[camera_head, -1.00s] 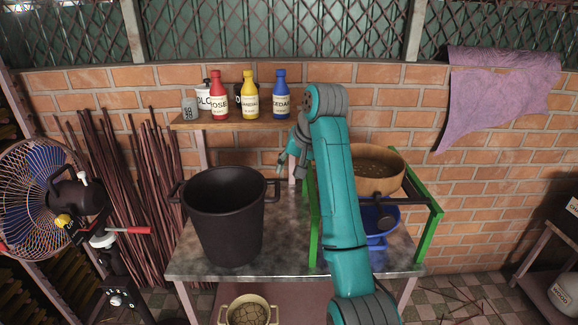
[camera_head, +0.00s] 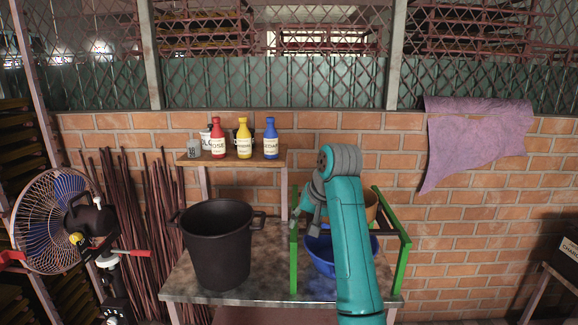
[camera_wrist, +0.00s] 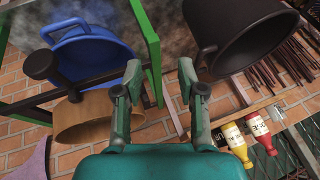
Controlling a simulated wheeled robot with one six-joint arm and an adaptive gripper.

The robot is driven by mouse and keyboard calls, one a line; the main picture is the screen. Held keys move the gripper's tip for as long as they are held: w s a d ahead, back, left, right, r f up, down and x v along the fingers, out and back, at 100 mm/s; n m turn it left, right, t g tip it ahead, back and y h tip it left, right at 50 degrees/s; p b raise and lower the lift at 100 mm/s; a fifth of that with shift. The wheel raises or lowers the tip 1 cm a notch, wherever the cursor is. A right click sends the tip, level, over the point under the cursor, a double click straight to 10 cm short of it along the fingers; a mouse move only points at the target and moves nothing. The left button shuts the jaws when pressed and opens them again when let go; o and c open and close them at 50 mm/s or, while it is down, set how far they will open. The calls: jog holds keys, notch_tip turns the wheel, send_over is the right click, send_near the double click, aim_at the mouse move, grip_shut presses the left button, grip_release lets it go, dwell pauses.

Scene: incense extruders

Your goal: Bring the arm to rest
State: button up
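My teal arm (camera_head: 345,240) rises in front of the table in the head view, bent at a grey joint near the top. My gripper (camera_wrist: 160,69) shows in the wrist view with its two fingers apart and nothing between them. In the head view the gripper end is small and partly hidden by the arm, near the green frame's left post.
A blue basin (camera_head: 318,262) and a tan sieve (camera_head: 371,208), partly hidden by my arm, are at the green frame. A wall shelf (camera_head: 262,160) holds red, yellow and blue bottles. A fan (camera_head: 48,220) stands at the far left. The table (camera_head: 265,270) has bare room beside the pot.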

jog(key=s+d+f+t, duration=0.1)
jog(key=s+d+f, duration=0.15)
jog(key=f, duration=1.05)
jog(key=s+d+f+t, duration=0.1)
jog(key=s+f, duration=0.2)
jog(key=f, duration=1)
jog(key=s+d+f+t+h, duration=0.1)
jog(key=s+d+f+t, duration=0.3)
jog(key=s+f, duration=1.1)
jog(key=s+d+r+t+h, duration=0.1)
jog(key=s+d, duration=0.2)
jog(key=s, duration=1)
jog(key=s+d+t+h, duration=0.1)
jog(key=s+d, duration=0.1)
jog(key=s, duration=1)
jog(key=s+d+r+n+t, duration=0.1)
jog(key=s+d+r+t, duration=0.1)
jog(key=s+r, duration=1.3)
jog(key=v, duration=0.2)
jog(key=shift+s, duration=0.35)
